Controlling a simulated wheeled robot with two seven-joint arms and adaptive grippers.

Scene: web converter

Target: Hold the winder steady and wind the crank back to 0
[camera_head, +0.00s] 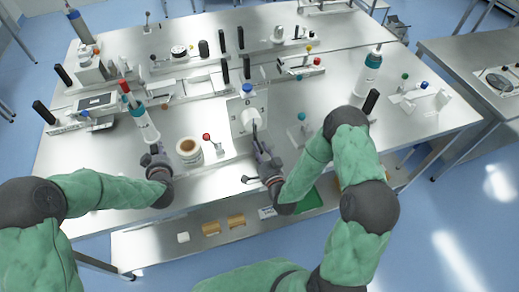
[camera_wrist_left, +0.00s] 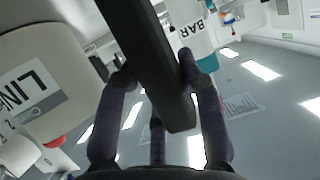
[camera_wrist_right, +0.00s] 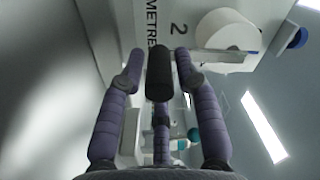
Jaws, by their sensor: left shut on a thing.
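The winder (camera_head: 236,108) is a pale upright panel with marked numbers, a white drum and a blue knob on top. The gripper's fingers (camera_wrist_right: 159,70) stand either side of a black cylindrical grip (camera_wrist_right: 159,85), seemingly the crank's, with narrow gaps. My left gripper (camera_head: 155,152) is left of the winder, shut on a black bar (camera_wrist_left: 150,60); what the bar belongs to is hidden.
A white roll (camera_head: 188,150) labelled "LIN…" and a red-knobbed stand (camera_head: 207,138) lie between my grippers. A teal-banded bottle (camera_head: 145,125) is behind my left gripper. A teal-knobbed stand (camera_head: 300,125) is right of the winder. Several tools and black handles stand farther back.

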